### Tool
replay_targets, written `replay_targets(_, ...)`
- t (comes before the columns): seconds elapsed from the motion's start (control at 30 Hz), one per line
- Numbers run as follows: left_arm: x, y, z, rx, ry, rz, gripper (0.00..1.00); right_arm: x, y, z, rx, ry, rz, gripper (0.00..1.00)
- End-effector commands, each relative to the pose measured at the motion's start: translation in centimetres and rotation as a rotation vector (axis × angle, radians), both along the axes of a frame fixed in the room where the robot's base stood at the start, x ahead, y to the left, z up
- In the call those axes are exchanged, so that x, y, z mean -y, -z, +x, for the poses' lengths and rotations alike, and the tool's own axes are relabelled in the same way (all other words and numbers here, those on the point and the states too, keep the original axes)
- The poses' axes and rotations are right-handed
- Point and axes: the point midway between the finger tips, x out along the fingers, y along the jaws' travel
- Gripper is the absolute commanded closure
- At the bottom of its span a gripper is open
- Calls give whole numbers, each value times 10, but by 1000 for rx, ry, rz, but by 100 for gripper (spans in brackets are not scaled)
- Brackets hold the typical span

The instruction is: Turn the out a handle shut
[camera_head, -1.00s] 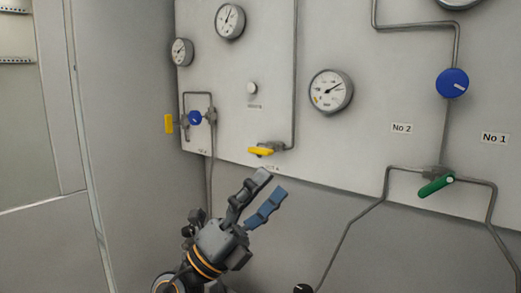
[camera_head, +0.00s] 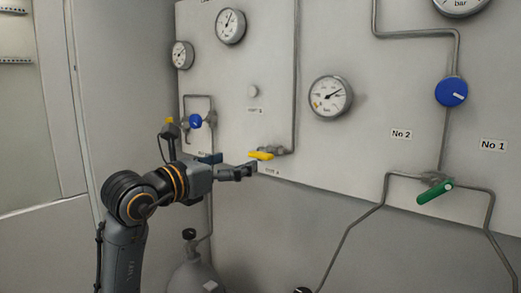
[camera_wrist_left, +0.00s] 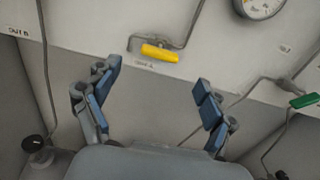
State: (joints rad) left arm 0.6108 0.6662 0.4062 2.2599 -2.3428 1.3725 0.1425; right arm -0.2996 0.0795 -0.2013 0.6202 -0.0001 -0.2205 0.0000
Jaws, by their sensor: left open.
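The out a handle is a yellow lever (camera_head: 261,155) low on the grey panel, at the lower end of a thin pipe. It lies roughly level, with a small label under it. In the left wrist view the yellow handle (camera_wrist_left: 160,53) is above centre, beyond the fingertips. My left gripper (camera_head: 232,166) is just left of and slightly below the handle in the head view. In the wrist view its two blue-padded fingers (camera_wrist_left: 156,80) are spread wide with nothing between them. The handle appears apart from both fingers. My right gripper is not in view.
A second yellow handle (camera_head: 169,120) at the left is mostly hidden by my arm, near a blue knob (camera_head: 195,121). A green handle (camera_head: 435,193) and a larger blue knob (camera_head: 452,92) are at the right. A gas cylinder (camera_head: 192,272) stands below my arm.

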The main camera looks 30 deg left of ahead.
Motion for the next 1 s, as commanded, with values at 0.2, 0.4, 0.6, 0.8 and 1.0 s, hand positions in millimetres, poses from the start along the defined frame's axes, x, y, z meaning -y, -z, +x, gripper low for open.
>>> replay_targets(0.2, 5, -4, 49, -1, 4, -4, 17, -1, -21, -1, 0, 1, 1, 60)
replay_targets(0.4, 7, -2, 81, -1, 3, -2, 17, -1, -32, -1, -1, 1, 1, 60)
replay_targets(0.6, 8, -1, 95, 0, 2, 1, 17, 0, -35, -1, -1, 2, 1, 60)
replay_targets(0.8, 8, 0, 97, 1, 2, 2, 17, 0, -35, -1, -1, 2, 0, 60)
replay_targets(1.0, 8, 0, 96, 0, 2, 1, 39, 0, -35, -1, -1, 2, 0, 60)
